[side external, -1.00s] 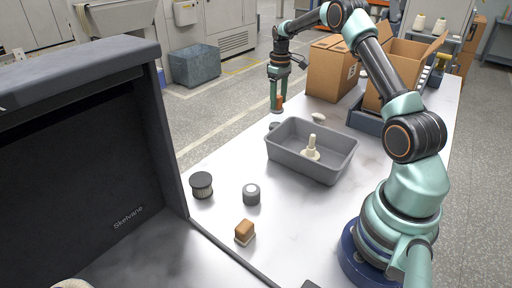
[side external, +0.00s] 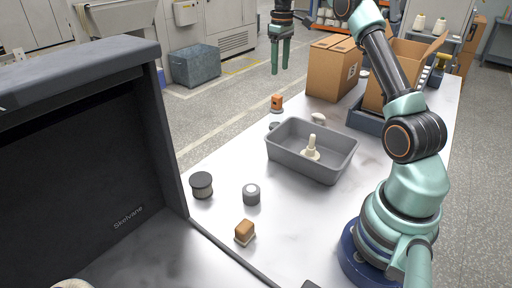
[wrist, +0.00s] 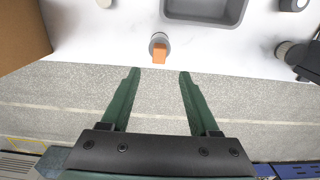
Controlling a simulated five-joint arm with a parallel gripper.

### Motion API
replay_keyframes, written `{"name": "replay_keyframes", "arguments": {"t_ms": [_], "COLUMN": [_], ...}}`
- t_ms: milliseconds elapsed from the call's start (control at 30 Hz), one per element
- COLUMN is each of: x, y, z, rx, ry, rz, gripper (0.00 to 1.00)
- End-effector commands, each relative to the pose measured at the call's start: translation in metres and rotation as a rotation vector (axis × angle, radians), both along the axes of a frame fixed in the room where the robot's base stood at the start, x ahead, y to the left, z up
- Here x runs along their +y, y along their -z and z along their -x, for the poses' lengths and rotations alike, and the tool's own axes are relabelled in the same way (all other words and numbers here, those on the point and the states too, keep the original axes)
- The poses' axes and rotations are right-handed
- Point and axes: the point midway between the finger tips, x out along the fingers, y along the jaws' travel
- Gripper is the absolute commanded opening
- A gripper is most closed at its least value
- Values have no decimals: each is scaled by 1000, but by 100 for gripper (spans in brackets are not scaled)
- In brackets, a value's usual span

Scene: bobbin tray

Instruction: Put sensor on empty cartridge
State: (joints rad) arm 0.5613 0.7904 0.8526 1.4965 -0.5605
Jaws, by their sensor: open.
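An orange sensor (side external: 277,102) stands upright with a grey foot at the table's far edge. A low grey round piece (side external: 274,126), perhaps a cartridge, shows just in front of it. In the wrist view the orange sensor (wrist: 159,56) overlaps a grey round piece (wrist: 159,39); I cannot tell whether it sits on it or beside it. My gripper (side external: 281,70) is open and empty above the sensor, also seen in the wrist view (wrist: 160,72).
A grey tray (side external: 286,157) holds a cream pegged part (side external: 311,149). A dark-capped filter (side external: 201,186) stands left, a small white item (side external: 318,118) behind the tray. Cardboard boxes (side external: 333,67) stand at the back right. A dark Skelvane-marked case (side external: 95,150) fills the left.

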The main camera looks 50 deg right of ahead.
Motion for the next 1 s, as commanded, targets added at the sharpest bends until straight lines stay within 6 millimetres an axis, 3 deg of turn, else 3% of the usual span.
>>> {"name": "replay_keyframes", "arguments": {"t_ms": [167, 367, 567, 767, 1000], "x": [27, 92, 157, 213, 265], "y": [-24, -62, -84, -86, -63], "z": [-1, 11, 42, 85, 141], "rx": [-33, -117, -213, -310, -423], "ry": [-5, -8, -8, -7, -6], "rz": [19, 51, 68, 63, 33], "gripper": [62, 62, 62, 62, 62]}}
